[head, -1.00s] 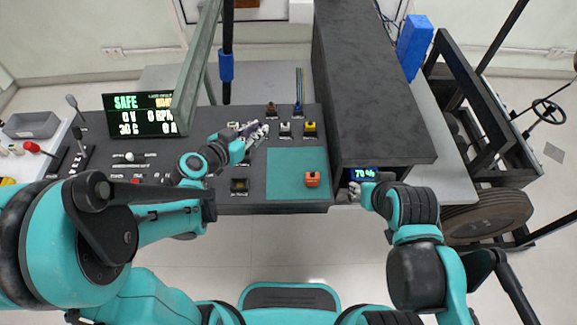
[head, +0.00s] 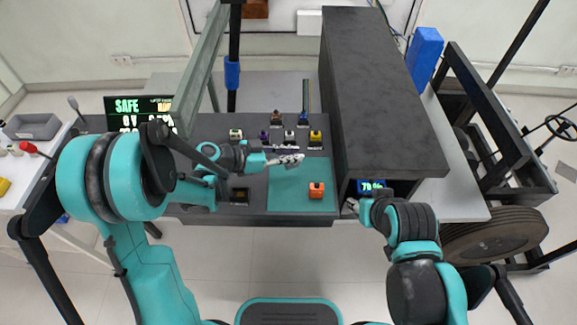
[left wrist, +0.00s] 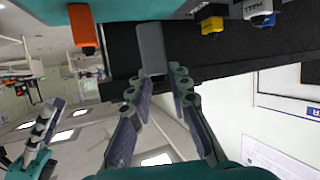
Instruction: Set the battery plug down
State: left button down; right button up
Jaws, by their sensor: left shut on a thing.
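My left gripper (head: 298,159) is over the upper part of the teal mat (head: 290,200). In the left wrist view its two fingers (left wrist: 160,78) are shut on a flat grey piece, the battery plug (left wrist: 152,45). Its far end reaches over the dark panel edge, and I see no contact with the mat. My right gripper (head: 352,205) is at the front of the dark cabinet, beside a lit display reading about 70 %. Whether its fingers are open is unclear.
An orange block (head: 316,189) sits on the mat; it also shows in the left wrist view (left wrist: 82,28). Several plugs, including a yellow one (head: 315,138), stand in a row behind the mat. The dark cabinet (head: 385,90) borders it on the right. The mat's lower left is clear.

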pick_arm(q)
jog(key=shift+w+a+f, duration=0.45)
jog(key=shift+w+a, duration=0.05)
jog(key=shift+a, duration=0.05)
jog(key=shift+f+b, duration=1.15)
jog(key=shift+f, duration=0.8)
jog(key=shift+f, duration=0.15)
jog(key=c, duration=1.4)
grip_release()
